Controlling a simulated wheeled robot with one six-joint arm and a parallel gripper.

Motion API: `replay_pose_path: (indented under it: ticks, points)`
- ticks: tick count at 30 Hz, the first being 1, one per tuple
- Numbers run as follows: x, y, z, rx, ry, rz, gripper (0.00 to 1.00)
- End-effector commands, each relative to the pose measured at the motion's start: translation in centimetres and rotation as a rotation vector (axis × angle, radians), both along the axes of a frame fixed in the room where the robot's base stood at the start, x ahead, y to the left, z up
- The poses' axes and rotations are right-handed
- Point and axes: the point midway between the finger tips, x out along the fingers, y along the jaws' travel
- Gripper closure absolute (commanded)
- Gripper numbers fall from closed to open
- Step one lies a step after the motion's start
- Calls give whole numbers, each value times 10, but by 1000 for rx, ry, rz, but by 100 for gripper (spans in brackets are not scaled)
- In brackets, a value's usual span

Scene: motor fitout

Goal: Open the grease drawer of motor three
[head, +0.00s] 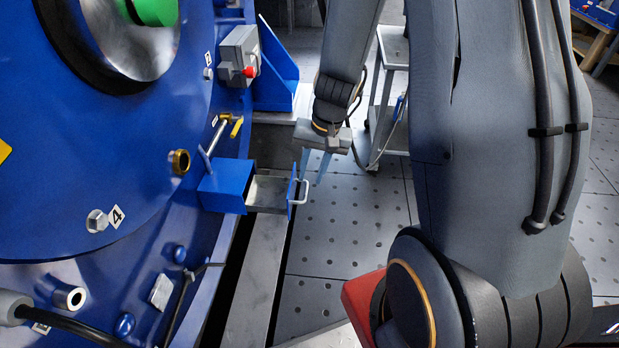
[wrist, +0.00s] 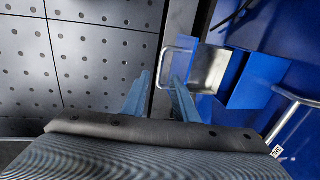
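The grease drawer is a grey metal tray (head: 268,192) standing out of a blue housing (head: 226,186) on the side of the blue motor (head: 120,190). It has a blue front plate (head: 292,192) and a pale loop handle (head: 304,191). In the wrist view the tray (wrist: 209,70) shows its hollow inside, with the handle (wrist: 163,66) near my fingertips. My gripper (head: 313,180) is open, its two light blue fingers apart and pointing down by the handle. In the wrist view the handle lies close to the gap between the fingertips (wrist: 162,78); I cannot tell whether it is between them.
A grey box with a red knob (head: 249,71) and a blue bracket (head: 278,75) are on the motor behind the drawer. A brass fitting (head: 180,162) is beside it. A grey cart (head: 385,115) stands further back. The perforated floor (head: 345,235) right of the drawer is clear.

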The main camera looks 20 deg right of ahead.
Motion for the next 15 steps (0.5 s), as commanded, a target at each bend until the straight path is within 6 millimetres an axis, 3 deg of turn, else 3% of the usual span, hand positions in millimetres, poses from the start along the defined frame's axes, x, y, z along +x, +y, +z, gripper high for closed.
replay_pose_path:
  ticks: [1, 6, 15]
  points:
    - [-1, -2, 11, 0, -2, -1, 74]
    - [-2, -5, 29, -1, -2, -1, 74]
    - [-3, -6, 33, 1, 1, -2, 74]
